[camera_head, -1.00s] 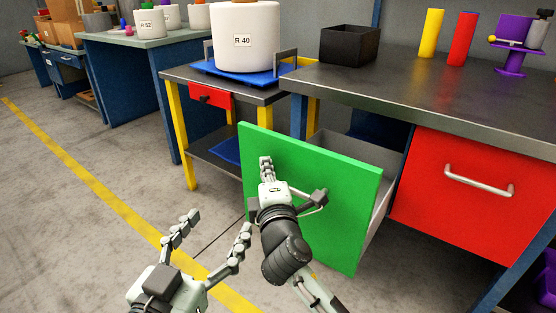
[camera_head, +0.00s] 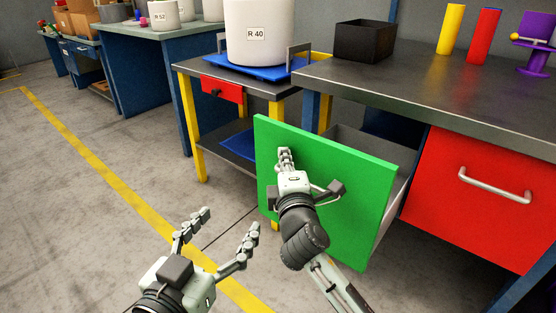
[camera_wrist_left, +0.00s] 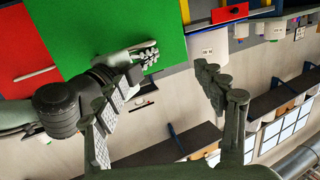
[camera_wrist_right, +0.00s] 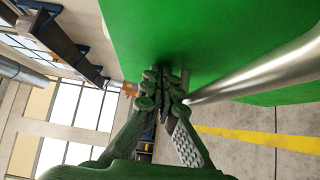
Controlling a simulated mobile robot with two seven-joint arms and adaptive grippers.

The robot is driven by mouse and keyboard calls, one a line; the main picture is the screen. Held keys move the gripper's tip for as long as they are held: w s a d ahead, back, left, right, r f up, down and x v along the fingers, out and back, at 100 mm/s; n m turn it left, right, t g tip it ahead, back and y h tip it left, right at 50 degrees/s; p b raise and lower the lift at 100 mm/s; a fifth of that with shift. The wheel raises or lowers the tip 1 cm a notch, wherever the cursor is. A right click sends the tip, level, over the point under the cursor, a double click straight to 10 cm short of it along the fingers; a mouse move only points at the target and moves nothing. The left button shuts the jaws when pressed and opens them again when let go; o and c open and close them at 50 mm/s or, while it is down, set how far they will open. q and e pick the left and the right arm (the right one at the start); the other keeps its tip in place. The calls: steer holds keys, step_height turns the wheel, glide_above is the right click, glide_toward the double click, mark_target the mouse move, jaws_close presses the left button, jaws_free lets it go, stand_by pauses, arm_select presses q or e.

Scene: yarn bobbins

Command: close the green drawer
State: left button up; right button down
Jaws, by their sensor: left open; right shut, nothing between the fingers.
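The green drawer (camera_head: 345,200) is pulled out from under the grey workbench, and part of its grey inside (camera_head: 362,147) shows behind the front panel. My right gripper (camera_head: 284,155) is shut and empty, in front of the green panel. In the right wrist view its fingertips (camera_wrist_right: 165,78) are together close to the green face, beside the metal handle (camera_wrist_right: 260,75); I cannot tell whether they touch it. My left gripper (camera_head: 224,222) is open and empty over the floor, left of the drawer. The left wrist view shows its spread fingers (camera_wrist_left: 160,105).
A closed red drawer (camera_head: 475,195) is right of the green one. A small table (camera_head: 240,150) with yellow legs, carrying a blue tray and a white bobbin (camera_head: 258,35), stands close to the left. Open floor (camera_head: 60,220) with a yellow line lies further left.

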arm_select(q)
steer(key=s+a+f+g+y+p, duration=0.1)
steer(key=a+f+g+y, duration=0.1)
steer(key=f, duration=0.5)
steer(key=shift+s+a+g, duration=0.35)
steer(key=shift+a+g, duration=0.45)
steer(key=shift+a, duration=0.35)
arm_select(e)
steer(key=w+d, duration=0.7)
steer(key=w, duration=0.2)
steer(key=w+d, duration=0.7)
steer(key=w, duration=0.3)
steer(key=shift+w+d+r, duration=0.2)
steer(key=shift+w+d, duration=0.1)
